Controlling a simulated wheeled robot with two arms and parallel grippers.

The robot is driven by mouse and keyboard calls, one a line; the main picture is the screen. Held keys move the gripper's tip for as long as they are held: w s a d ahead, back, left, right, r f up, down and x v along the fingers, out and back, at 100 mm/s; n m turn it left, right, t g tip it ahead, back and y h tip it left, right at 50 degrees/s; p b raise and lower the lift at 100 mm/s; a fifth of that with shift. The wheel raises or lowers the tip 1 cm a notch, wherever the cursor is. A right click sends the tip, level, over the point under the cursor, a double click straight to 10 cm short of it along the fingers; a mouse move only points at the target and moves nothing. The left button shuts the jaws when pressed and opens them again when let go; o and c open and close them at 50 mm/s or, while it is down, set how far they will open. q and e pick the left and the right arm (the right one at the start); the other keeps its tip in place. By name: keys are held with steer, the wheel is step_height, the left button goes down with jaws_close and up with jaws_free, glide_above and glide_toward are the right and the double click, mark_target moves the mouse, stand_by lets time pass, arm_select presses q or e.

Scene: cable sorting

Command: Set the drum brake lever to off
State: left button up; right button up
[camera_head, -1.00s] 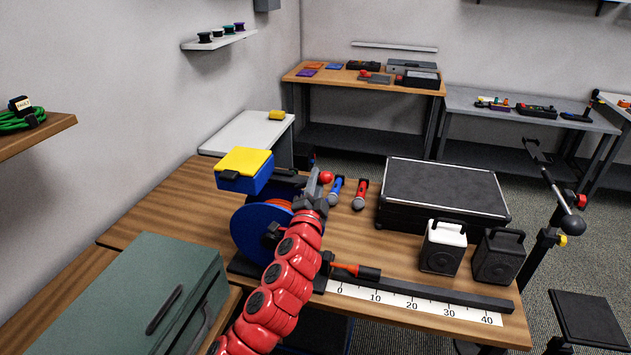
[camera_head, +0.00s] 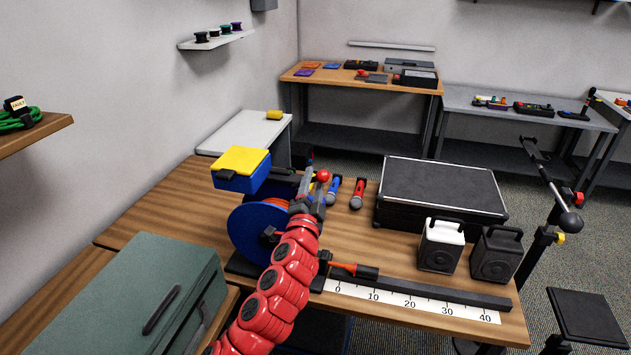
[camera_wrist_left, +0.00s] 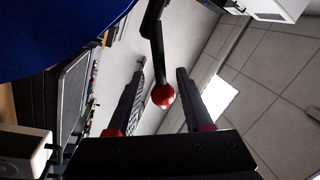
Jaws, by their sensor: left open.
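The cable drum (camera_head: 258,228) has blue flanges with orange cable between them and stands on the wooden table. Its brake lever is a black arm ending in a red knob (camera_head: 323,175). In the left wrist view the red knob (camera_wrist_left: 163,96) hangs from the bent black lever between the two spread fingers of my left gripper (camera_wrist_left: 158,98). Gaps show on both sides of the knob. I see no off marking. My right gripper is not in view.
A blue box with a yellow lid (camera_head: 242,168) is behind the drum. A ruler strip (camera_head: 410,302) runs along the front edge.

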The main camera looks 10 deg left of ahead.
arm_select(q)
steer(key=s+d+f+p, duration=0.1)
steer(key=s+f, duration=0.1)
steer(key=s, duration=1.3)
steer(key=shift+s+f+p, duration=0.3)
steer(key=shift+s+f, duration=0.05)
steer(key=shift+s, duration=0.05)
steer(key=shift+d, duration=0.1)
